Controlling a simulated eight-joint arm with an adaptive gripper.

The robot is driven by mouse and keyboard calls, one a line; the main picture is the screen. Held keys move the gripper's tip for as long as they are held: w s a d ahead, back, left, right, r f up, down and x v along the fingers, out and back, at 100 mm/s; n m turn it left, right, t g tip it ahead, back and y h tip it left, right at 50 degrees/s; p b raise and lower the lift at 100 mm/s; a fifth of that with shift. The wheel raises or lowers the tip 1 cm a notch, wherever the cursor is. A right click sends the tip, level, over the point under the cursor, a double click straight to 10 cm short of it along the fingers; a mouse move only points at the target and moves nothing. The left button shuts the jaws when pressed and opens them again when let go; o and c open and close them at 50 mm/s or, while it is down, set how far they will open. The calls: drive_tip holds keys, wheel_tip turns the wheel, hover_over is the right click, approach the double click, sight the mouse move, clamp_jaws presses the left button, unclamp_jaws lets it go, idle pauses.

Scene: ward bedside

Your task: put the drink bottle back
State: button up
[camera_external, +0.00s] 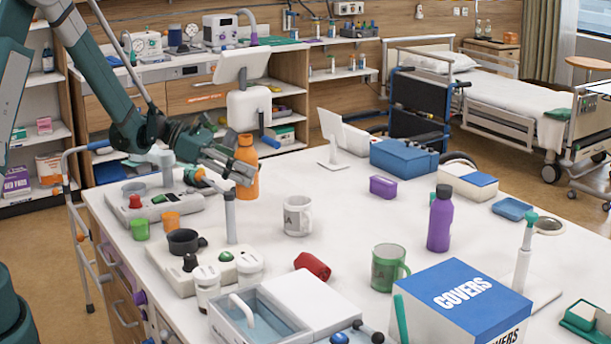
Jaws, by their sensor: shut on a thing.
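I cannot tell whether the bottle's base touches the table. A purple bottle (439,222) with a dark cap stands upright at the right of the table, apart from my gripper.
Devices and small cups crowd the left. A COVERS box (468,290) is at front right. There is clear table behind the white mug.

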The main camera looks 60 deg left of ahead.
sight(257, 191)
drive_tip(key=shift+f, duration=0.8)
drive_tip(key=shift+f+b, duration=0.4)
drive_tip(key=shift+f, duration=1.45)
drive_tip(key=shift+f, duration=0.15)
drive_tip(key=o, duration=1)
drive_tip(key=shift+s+a+r, duration=0.1)
drive_tip(key=shift+a+r, duration=0.05)
drive_tip(key=shift+r, duration=0.05)
drive_tip(key=p+v, duration=0.1)
drive_tip(key=v, duration=1)
drive_tip(key=shift+s+a, duration=0.25)
